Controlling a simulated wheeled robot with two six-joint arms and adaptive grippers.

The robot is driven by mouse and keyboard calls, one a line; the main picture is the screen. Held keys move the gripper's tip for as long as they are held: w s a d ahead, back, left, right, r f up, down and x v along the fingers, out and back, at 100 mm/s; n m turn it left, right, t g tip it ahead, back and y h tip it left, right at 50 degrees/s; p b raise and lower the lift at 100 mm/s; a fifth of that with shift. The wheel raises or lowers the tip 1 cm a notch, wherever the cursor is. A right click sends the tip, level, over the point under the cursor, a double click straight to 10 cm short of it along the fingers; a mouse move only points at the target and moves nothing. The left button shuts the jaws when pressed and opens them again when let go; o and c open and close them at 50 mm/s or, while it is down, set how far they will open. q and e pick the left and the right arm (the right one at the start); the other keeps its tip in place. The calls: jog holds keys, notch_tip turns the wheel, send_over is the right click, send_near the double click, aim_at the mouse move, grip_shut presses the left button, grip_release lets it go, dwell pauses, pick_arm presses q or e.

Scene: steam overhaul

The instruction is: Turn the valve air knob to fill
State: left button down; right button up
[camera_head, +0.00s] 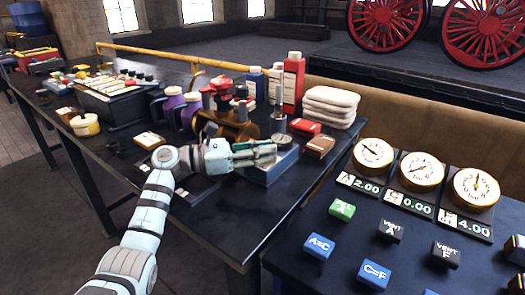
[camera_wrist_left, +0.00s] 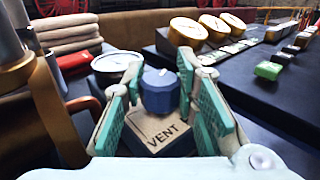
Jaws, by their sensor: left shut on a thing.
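The valve air knob is blue with a white pointer mark on top; it shows in the left wrist view (camera_wrist_left: 160,91), above a tan plate marked VENT (camera_wrist_left: 160,135). The FILL label cannot be seen. My left gripper (camera_head: 272,154) reaches from the left to the blue block (camera_head: 264,177) near the bench's right end, and its teal-padded fingers are on both sides of the knob in the left wrist view. It is shut on the knob. In the head view the fingers hide the knob. My right gripper is not in view.
A round gauge (camera_head: 282,140) sits just behind the knob. A brass valve body (camera_head: 228,128), red boxes (camera_head: 305,126) and folded cloths (camera_head: 330,106) stand nearby. A second table at right carries several dials (camera_head: 373,155) and colored buttons (camera_head: 319,246). The bench's front right corner is bare.

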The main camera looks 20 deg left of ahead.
pick_arm(q)
jog(key=c, duration=1.2)
grip_release()
jog(key=shift+d+f, duration=0.1)
jog(key=shift+f, duration=0.05)
jog(key=shift+c, duration=0.2)
jog(key=shift+s+a, duration=0.1)
jog(key=shift+a, duration=0.1)
jog(key=v, duration=1.1)
jog(key=shift+s+a, duration=0.2)
jog(key=shift+a, duration=0.1)
jog(key=shift+d, duration=0.1)
